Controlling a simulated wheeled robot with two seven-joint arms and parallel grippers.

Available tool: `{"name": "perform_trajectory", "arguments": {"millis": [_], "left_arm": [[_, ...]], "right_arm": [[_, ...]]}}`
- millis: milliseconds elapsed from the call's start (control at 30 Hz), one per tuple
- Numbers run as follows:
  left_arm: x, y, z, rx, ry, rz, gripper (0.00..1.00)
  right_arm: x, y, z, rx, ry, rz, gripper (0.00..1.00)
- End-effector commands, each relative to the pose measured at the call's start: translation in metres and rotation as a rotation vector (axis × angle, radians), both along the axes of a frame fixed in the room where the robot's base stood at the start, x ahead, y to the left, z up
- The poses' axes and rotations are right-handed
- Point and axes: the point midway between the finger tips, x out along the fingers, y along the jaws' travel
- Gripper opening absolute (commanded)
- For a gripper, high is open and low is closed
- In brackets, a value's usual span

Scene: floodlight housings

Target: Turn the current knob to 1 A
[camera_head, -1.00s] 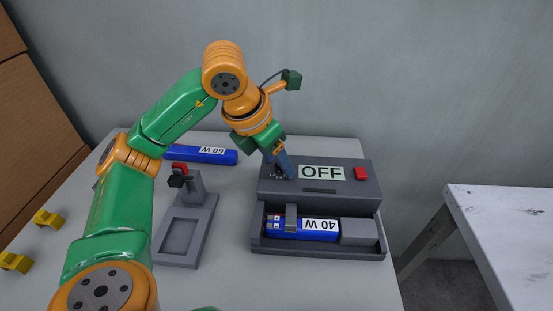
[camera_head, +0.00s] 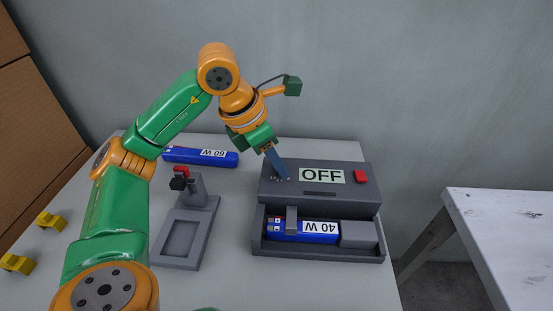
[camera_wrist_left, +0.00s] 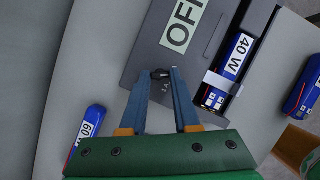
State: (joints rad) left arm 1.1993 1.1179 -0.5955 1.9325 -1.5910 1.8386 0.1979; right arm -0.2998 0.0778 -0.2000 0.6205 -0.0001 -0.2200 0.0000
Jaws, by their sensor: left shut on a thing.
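The grey power unit (camera_head: 352,191) stands at the table's right side, and its display reads OFF (camera_head: 321,175). The current knob (camera_wrist_left: 160,74) is a small dark piece on the unit's top, seen between my fingertips in the left wrist view. My left gripper (camera_head: 285,178) points down at the unit's top, left of the display, and is shut on the knob. In the left wrist view the fingers (camera_wrist_left: 161,80) converge on the knob. The fingers hide most of the knob and its setting in the head view. My right gripper is not in view.
A blue 40 W block (camera_head: 312,230) lies in the unit's front tray, under a grey clamp. A red button (camera_head: 360,176) is at the unit's right. A blue 60 W block (camera_head: 185,155) lies behind a grey fixture (camera_head: 180,238). Yellow pieces (camera_head: 17,263) lie at the left.

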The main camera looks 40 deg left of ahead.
Motion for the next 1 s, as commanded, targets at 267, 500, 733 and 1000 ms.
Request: {"name": "perform_trajectory", "arguments": {"millis": [267,500,733,1000], "left_arm": [[0.001,0.002,0.003,-0.003,0.003,-0.255,0.0],[0.003,0.003,0.004,-0.003,0.001,-0.484,0.0],[0.005,0.004,0.005,-0.004,0.003,-0.703,0.0],[0.007,0.004,0.004,-0.002,0.002,-0.95,0.0]], "right_arm": [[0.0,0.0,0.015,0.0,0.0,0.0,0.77],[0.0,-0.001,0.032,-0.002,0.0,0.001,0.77],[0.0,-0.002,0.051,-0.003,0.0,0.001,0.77],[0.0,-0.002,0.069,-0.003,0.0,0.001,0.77]]}}
